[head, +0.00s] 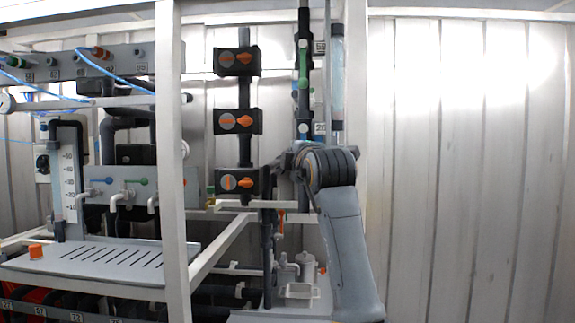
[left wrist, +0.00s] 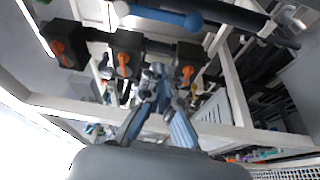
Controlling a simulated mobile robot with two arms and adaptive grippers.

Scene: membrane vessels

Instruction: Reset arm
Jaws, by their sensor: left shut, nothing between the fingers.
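My arm rises from the lower right of the head view, and its gripper (head: 280,164) is beside the lowest orange-handled valve (head: 237,183), at its upper right. The close row of valves in the left wrist view fits this being my left arm. There my left gripper (left wrist: 157,78) has its fingertips together and empty, near the rightmost orange valve (left wrist: 186,73). Whether the fingertips touch the valve cannot be told. My right gripper is in neither view.
A middle valve (head: 236,121) and an upper valve (head: 236,61) sit on the same dark vertical pipe. A clear tube (head: 337,85) stands to its right. A white frame post (head: 171,150) is at left. The ribbed wall (head: 470,180) at right has nothing in front.

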